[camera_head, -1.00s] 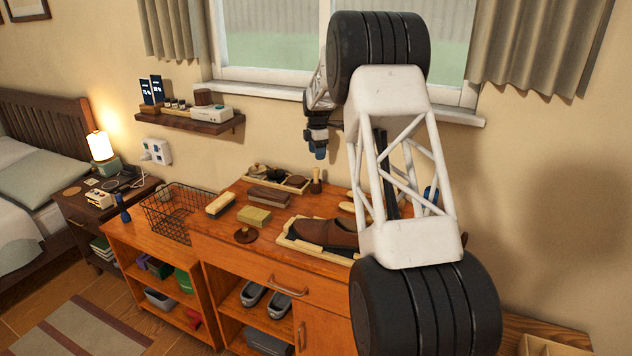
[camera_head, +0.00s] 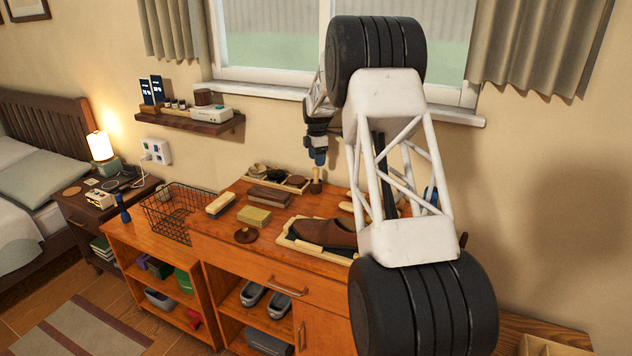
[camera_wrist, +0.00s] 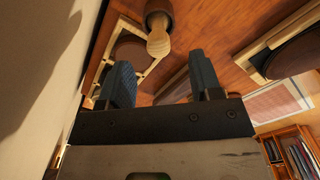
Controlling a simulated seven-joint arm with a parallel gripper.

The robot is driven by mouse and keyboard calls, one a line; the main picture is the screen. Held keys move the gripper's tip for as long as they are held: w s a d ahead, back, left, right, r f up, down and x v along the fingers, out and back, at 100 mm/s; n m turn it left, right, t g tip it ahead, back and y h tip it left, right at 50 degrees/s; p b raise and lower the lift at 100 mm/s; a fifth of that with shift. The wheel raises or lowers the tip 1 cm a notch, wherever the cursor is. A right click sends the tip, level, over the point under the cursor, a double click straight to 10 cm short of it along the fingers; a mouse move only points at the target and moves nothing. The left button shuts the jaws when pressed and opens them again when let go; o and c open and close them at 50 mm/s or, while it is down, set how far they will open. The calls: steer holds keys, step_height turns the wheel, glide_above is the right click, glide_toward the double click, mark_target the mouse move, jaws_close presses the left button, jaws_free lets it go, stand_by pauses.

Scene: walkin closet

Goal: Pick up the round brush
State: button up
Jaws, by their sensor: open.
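The round brush (camera_head: 316,186) stands upright on the wooden dresser top near the wall, with a dark round base and a pale wooden handle pointing up. In the wrist view its handle (camera_wrist: 158,38) points toward the camera, just beyond the fingertips. My gripper (camera_head: 319,160) is right above the handle in the head view. In the wrist view my gripper (camera_wrist: 160,75) has its two blue fingers spread apart, with nothing held between them. The handle top appears centred between the fingers, and I cannot tell its exact distance from them.
A tray (camera_head: 304,186) with round tins stands left of the brush. A brown shoe (camera_head: 322,233) lies on a tray in front. A dark disc with a knob (camera_head: 245,236), brushes and a yellowish block (camera_head: 254,216) lie to the left. The wall and window sill (camera_head: 265,93) are close behind.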

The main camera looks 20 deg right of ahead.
mark_target(316, 169)
steer(key=shift+f, duration=0.1)
steer(key=shift+w+a+f, duration=0.1)
steer(key=shift+w+f, duration=0.05)
steer(key=shift+f, duration=2.35)
steer(key=shift+c, duration=0.4)
steer(key=c, duration=0.9)
